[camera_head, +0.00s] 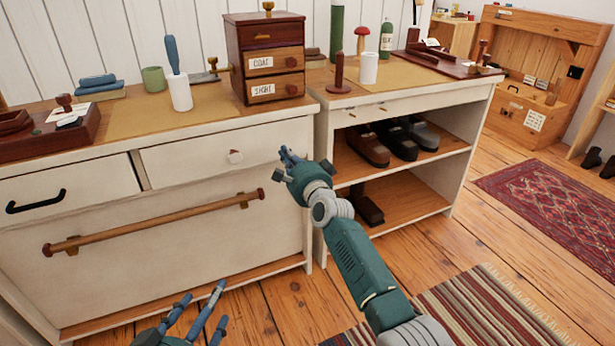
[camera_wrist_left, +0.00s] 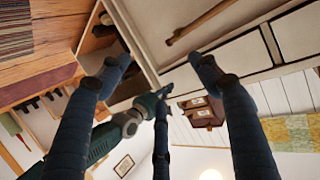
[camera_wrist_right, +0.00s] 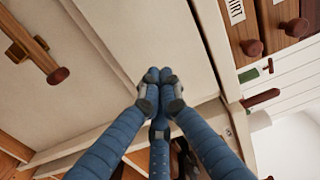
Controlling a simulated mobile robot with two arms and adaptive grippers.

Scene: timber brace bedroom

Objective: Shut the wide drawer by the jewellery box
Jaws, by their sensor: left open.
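The white cabinet at left has a wide lower front (camera_head: 140,240) with a long wooden bar handle (camera_head: 160,222). Above it is a shallower drawer (camera_head: 205,155) with a pale round knob; whether either stands slightly out I cannot tell. A dark wooden box (camera_head: 268,60) with small labelled drawers, likely the jewellery box, stands on top at the right end. My right gripper (camera_head: 285,160) is at the shallow drawer's right end, fingertips together and empty (camera_wrist_right: 160,75); contact is unclear. My left gripper (camera_head: 197,310) is open and empty, low before the cabinet.
An open shelf unit (camera_head: 400,195) with shoes stands right of the cabinet. A black-handled drawer (camera_head: 60,195) is at the left. A white cup (camera_head: 181,93) and a green cup (camera_head: 153,79) stand on top. A striped rug (camera_head: 455,315) lies on the floor.

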